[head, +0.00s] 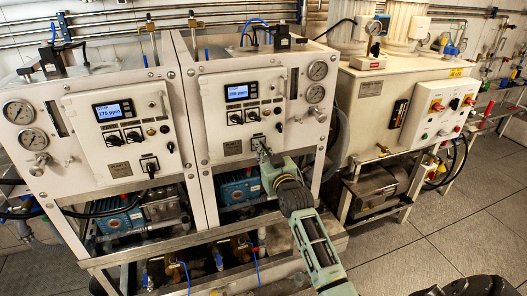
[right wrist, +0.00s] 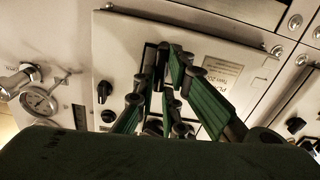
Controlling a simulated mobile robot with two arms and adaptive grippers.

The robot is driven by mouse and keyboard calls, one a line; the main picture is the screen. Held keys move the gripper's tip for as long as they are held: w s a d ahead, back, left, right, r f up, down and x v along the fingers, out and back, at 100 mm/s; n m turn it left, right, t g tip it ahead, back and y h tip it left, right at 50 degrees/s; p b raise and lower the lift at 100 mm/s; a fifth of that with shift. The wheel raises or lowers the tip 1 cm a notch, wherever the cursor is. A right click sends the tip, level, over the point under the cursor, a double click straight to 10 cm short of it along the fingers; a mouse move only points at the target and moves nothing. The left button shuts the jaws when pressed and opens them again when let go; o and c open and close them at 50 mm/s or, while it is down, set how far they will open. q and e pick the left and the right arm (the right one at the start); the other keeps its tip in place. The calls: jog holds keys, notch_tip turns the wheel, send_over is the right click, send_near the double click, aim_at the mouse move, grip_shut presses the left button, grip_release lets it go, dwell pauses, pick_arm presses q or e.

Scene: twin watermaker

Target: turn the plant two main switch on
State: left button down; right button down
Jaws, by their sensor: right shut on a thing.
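The plant two unit is the right of two white control cabinets, with a front panel (head: 245,105) and a lit blue display (head: 237,92). Its main switch (head: 257,137) is low on that panel, mostly hidden by my right gripper (head: 263,151). The gripper reaches up from the lower right and is shut on the switch. In the right wrist view the fingers (right wrist: 168,52) close together against the panel (right wrist: 125,45), beside a nameplate (right wrist: 219,72). The switch's angle cannot be told. My left gripper is not in view.
The similar left cabinet has its own panel (head: 122,125), display and low black switch (head: 150,168). Gauges (head: 317,70) and small knobs surround the panels. Blue pumps (head: 238,187) sit below. A white box with red and green buttons (head: 438,113) stands right. Floor (head: 430,230) is clear at right.

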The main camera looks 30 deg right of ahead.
jog(key=shift+m, duration=0.5)
jog(key=c, duration=1.8)
grip_release()
jog(key=v, duration=1.2)
jog(key=shift+f, duration=0.1)
